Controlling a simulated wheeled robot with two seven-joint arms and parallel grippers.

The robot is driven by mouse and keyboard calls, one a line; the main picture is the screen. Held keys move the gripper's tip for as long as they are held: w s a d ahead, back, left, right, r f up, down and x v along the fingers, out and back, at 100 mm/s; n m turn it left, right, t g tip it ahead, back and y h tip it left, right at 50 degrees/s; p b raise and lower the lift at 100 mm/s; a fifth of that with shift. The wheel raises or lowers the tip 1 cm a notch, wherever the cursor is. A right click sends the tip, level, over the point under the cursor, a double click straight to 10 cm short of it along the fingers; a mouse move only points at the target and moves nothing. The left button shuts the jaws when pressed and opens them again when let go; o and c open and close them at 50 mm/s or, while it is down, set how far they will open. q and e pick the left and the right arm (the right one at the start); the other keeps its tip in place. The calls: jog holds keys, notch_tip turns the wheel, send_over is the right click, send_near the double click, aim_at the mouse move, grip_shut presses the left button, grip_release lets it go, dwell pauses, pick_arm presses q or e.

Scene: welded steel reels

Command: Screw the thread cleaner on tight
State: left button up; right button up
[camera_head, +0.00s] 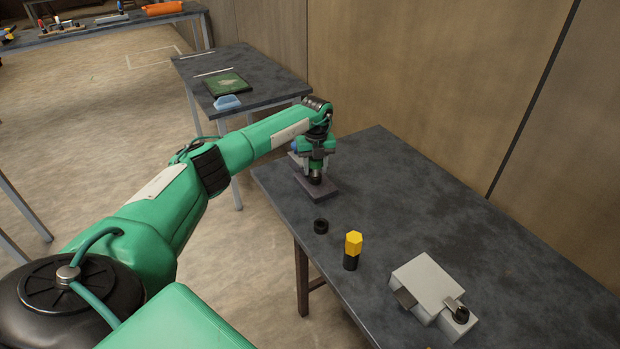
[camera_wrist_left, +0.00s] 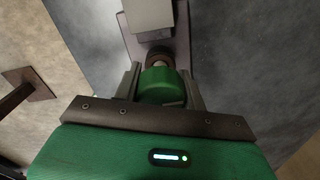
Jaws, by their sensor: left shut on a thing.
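My left gripper (camera_head: 316,166) is at the far left end of the near table, over a flat brown-grey base plate (camera_head: 322,192). In the left wrist view the two fingers (camera_wrist_left: 161,88) close on the sides of a green round piece, which looks like the thread cleaner (camera_wrist_left: 158,84). Its far end meets a dark brown ringed part (camera_wrist_left: 158,57) in front of a pale grey block (camera_wrist_left: 149,14). I cannot tell how far the thread is engaged. My right gripper is in neither view.
On the near table (camera_head: 480,240) are a black ring (camera_head: 320,226), a black cylinder with a yellow hexagonal top (camera_head: 353,243), and a light grey block (camera_head: 428,282) with a dark knob. Another table behind holds a green board (camera_head: 227,84) and a blue piece (camera_head: 227,102). A wall runs along the right.

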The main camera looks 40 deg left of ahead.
pick_arm(q)
jog(key=shift+f, duration=0.1)
jog(key=o, duration=1.3)
jog(key=shift+o, duration=0.8)
jog(key=o, duration=0.3)
jog(key=shift+o, duration=0.5)
jog(key=o, duration=0.3)
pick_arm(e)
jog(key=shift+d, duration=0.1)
